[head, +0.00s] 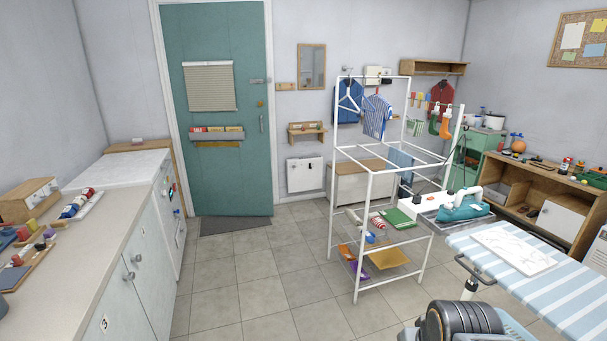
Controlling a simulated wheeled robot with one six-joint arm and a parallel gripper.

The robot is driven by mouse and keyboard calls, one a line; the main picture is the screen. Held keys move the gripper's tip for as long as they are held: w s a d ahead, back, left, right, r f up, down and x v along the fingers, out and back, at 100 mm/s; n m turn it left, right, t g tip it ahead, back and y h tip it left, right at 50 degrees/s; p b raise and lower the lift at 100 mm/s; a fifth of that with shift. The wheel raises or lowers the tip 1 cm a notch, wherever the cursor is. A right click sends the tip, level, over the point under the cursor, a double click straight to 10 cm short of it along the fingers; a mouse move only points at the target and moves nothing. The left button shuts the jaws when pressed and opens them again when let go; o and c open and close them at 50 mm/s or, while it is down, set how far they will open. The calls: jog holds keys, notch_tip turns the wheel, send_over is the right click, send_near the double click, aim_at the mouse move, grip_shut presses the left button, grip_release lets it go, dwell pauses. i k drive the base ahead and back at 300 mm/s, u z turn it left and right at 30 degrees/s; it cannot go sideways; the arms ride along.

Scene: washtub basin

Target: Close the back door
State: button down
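The back door (226,170) is a tall teal panel in a white frame on the far wall, left of centre. It has a vertical pull handle (261,123) near its right edge and a small latch (258,80) above that. A blind-covered window and a rack of small items are on its face. The door nearly fills its frame. Its lower right corner seems to sit slightly forward of the frame, but I cannot tell how wide any gap is. My gripper is not in view.
A dark mat (235,226) lies at the door's foot. A counter (100,240) runs along the left. A white drying rack (362,235) stands right of centre, and a striped ironing board (550,285) is at lower right. Tiled floor (250,275) between is clear.

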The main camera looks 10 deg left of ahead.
aim_at(223, 181)
jog(key=u, duration=0.8)
jog(key=i, duration=2.1)
jog(key=u, duration=0.65)
jog(key=i, duration=2.35)
jog(key=z, duration=0.55)
jog(key=i, duration=1.7)
jog(key=z, duration=0.45)
